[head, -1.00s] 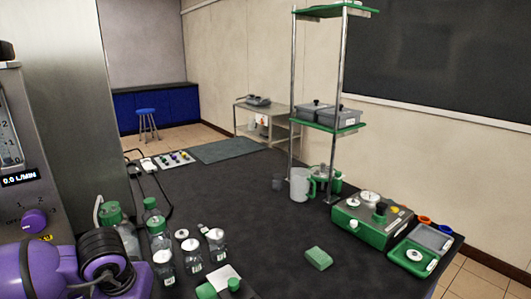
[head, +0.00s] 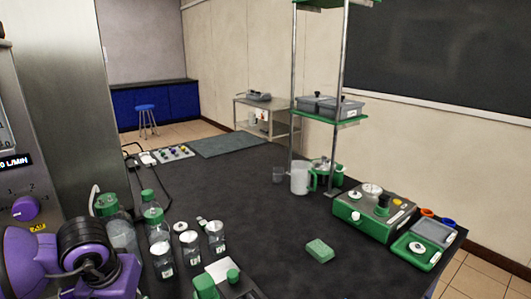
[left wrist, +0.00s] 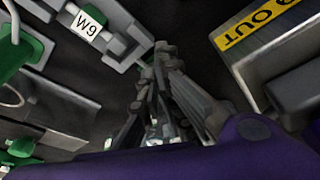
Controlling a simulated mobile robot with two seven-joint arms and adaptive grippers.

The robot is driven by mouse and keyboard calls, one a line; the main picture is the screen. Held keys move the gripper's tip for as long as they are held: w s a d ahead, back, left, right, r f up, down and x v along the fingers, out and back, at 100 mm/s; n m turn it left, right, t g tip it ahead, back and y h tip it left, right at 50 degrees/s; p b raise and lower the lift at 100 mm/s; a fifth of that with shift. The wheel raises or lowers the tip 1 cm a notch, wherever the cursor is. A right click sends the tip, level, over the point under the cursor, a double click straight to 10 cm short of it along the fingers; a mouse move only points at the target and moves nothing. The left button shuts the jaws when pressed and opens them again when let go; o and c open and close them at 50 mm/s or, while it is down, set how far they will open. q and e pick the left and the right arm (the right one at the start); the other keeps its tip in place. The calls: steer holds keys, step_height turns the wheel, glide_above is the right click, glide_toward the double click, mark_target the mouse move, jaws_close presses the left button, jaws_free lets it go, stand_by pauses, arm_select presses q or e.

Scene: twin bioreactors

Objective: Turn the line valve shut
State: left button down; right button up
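I cannot pick out the line valve for certain in either view. A grey panel at the left edge of the head view carries an L/MIN readout and a purple knob (head: 25,208). My left gripper (left wrist: 160,52) shows in the left wrist view, its dark fingers converging to tips that look together, with nothing clear between them. A grey fitting labelled W9 (left wrist: 87,27) lies up and left of the tips, apart from them. A grey block with a yellow OUT label (left wrist: 262,22) is to their right. My right gripper is not in view.
Several green-capped bottles and small jars (head: 160,250) crowd the black bench's near left. A green sponge (head: 319,250), a clear jug (head: 300,178) and a green-and-grey instrument (head: 374,214) stand farther right. A shelf rack (head: 345,120) rises behind.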

arm_select(q)
steer(key=shift+w+a+r, duration=0.3)
steer(key=shift+w, duration=0.15)
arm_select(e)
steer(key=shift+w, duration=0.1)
arm_select(q)
steer(key=shift+s, duration=0.15)
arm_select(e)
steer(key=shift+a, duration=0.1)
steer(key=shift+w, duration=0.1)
arm_select(q)
steer(key=v, duration=0.1)
steer(key=p+v, duration=0.1)
steer(key=v, duration=0.1)
steer(key=p+v, duration=0.1)
steer(key=v, duration=0.1)
steer(key=shift+w+r, duration=0.3)
steer(key=shift+w, duration=0.05)
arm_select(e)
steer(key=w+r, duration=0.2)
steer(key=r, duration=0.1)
